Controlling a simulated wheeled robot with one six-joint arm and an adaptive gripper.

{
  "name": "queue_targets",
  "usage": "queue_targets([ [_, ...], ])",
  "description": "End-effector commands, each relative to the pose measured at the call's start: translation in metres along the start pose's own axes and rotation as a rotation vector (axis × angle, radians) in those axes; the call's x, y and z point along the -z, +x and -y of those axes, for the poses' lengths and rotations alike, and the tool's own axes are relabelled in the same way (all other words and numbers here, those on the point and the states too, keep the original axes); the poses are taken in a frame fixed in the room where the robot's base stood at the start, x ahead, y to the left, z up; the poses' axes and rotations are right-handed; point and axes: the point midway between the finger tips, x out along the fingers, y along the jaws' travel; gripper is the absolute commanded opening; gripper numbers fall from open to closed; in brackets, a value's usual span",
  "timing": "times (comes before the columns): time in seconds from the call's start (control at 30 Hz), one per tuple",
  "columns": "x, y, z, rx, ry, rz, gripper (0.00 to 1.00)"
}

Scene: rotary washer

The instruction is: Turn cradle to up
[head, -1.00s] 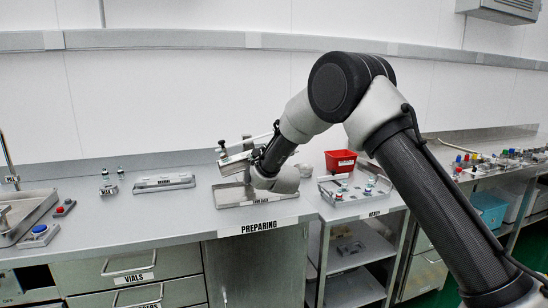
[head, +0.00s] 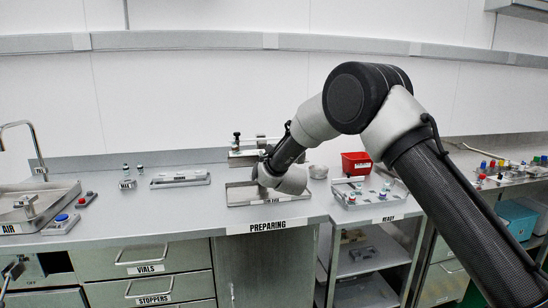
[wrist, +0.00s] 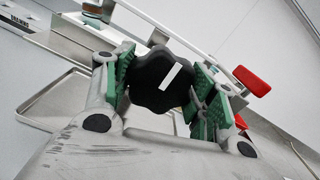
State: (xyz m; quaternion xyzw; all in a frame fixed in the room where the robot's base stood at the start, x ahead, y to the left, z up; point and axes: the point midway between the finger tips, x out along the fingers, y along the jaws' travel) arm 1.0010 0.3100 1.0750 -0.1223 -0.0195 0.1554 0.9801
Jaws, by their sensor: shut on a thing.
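The washer's cradle (head: 246,153) shows in the head view as a pale metal frame just behind the tray, about level, with a small black knob at its left end. My gripper (head: 264,165) reaches down beside its right part and hides some of it. In the wrist view a black lobed knob (wrist: 160,82) with a white mark sits between the green pads of my gripper (wrist: 168,88), which is shut on it. The white mark slants up to the right. A pale bar runs behind the knob.
A shallow tray (head: 232,188) lies under my arm. A red piece (wrist: 252,81) shows right of the fingers. A red bin (head: 356,163) and a rack of parts (head: 344,199) stand to the right.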

Motion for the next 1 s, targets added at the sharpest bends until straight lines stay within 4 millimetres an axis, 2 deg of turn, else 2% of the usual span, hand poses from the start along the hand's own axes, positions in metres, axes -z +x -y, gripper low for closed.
queue_targets([
  [0.27,0.002,0.000,0.000,0.000,0.004,-0.005,0.14],
  [0.3,0.002,0.000,0.000,0.000,0.004,-0.005,0.62],
  [0.4,0.002,0.000,0.000,0.000,0.003,-0.004,0.78],
  [0.77,0.000,-0.002,0.000,0.000,0.002,-0.001,0.78],
  [0.87,0.001,-0.012,-0.001,-0.001,0.001,-0.002,0.78],
  [1.0,0.000,-0.040,-0.001,-0.002,0.002,-0.002,0.78],
])
